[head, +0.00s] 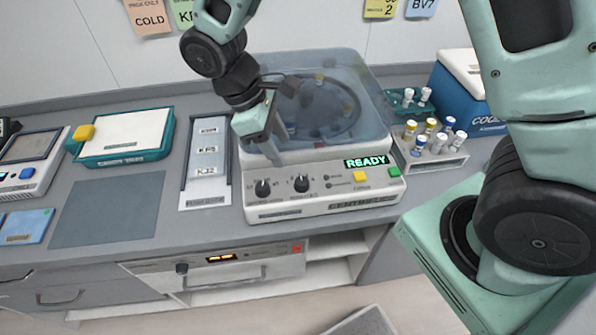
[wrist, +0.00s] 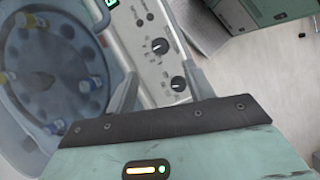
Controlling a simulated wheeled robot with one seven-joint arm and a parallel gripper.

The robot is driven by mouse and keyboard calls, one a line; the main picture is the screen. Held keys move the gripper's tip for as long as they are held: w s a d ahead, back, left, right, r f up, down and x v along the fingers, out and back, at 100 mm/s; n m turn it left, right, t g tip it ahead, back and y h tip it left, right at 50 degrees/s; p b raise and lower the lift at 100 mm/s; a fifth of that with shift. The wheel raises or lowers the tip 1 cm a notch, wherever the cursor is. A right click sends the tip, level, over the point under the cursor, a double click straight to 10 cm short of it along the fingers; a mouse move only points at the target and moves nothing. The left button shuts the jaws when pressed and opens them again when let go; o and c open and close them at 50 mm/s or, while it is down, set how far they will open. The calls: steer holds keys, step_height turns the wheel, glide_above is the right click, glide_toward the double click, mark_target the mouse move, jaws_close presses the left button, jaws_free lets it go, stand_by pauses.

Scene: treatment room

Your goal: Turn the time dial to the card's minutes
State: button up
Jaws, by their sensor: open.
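The centrifuge (head: 325,200) stands on the counter, its clear lid down over the rotor. Two black dials are on its front panel: a left dial (head: 262,188) and a right dial (head: 301,184). Their small labels are hard to read, so I cannot tell for sure which sets time. In the wrist view the right dial (wrist: 160,46) and left dial (wrist: 178,84) show white pointer marks. My gripper (head: 277,148) is open and empty, above the panel's back part, apart from both dials. A yellow card (head: 380,8) on the wall shows a 2; its small print is unreadable.
The display (head: 366,162) reads READY. A yellow button (head: 360,177) and a green button (head: 394,171) are right of the dials. A vial rack (head: 447,160) stands close on the right, a label tray (head: 205,200) on the left. Other wall cards are cut off.

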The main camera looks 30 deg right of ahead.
mark_target(302, 181)
steer(key=p+x, duration=0.2)
steer(key=x, duration=0.9)
steer(key=c, duration=1)
